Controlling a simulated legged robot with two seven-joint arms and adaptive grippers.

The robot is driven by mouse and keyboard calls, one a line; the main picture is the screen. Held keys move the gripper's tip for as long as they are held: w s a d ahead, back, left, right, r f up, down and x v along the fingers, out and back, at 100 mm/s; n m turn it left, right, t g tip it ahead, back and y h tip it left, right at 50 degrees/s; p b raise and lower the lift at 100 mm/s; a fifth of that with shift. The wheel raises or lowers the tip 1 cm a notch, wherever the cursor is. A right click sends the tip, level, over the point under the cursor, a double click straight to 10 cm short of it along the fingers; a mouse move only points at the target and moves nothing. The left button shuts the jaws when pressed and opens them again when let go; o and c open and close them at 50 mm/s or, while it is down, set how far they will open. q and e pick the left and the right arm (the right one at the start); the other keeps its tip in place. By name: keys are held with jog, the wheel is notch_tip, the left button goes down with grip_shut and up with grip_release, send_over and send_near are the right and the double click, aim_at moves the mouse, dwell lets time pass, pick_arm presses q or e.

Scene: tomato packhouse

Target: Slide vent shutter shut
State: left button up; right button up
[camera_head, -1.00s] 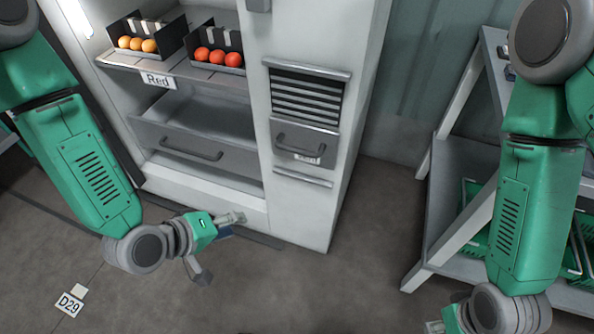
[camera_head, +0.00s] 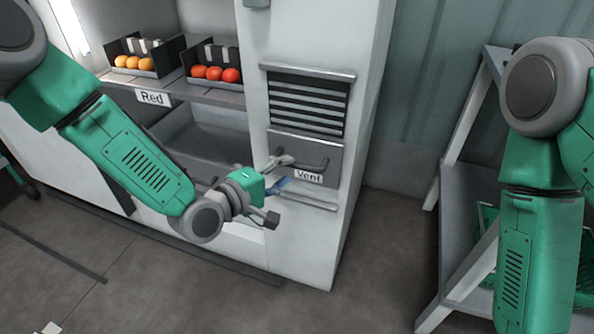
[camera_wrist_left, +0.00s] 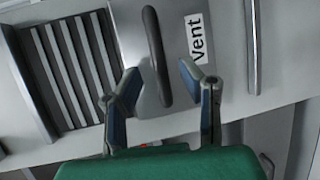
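The vent shutter (camera_head: 333,160) is a grey plate on the cabinet's front with a dark bar handle (camera_head: 316,166) and a "Vent" label. It sits below the exposed slats of the vent (camera_head: 305,103). In the left wrist view the handle (camera_wrist_left: 156,50) lies between and just ahead of my open fingertips. My left gripper (camera_head: 283,172) is at the handle's left end in the head view; it also shows in the left wrist view (camera_wrist_left: 160,77). Its fingers are apart and contact with the handle cannot be told. My right gripper is out of view.
A shelf (camera_head: 195,92) left of the vent holds black boxes of orange and red tomatoes, with a "Red" label on its edge. A lower rail (camera_head: 305,199) runs under the shutter. A grey rack (camera_head: 455,205) stands at the right. The floor between is clear.

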aim_at(294, 167)
pick_arm(q)
jog(key=shift+b+x, duration=0.45)
jog(key=shift+x, duration=1.65)
grip_shut()
notch_tip(294, 167, up, 15)
jog(key=p, duration=1)
jog(key=shift+w+f, duration=0.1)
jog(key=shift+f, duration=0.1)
grip_release()
jog(key=shift+a, duration=0.15)
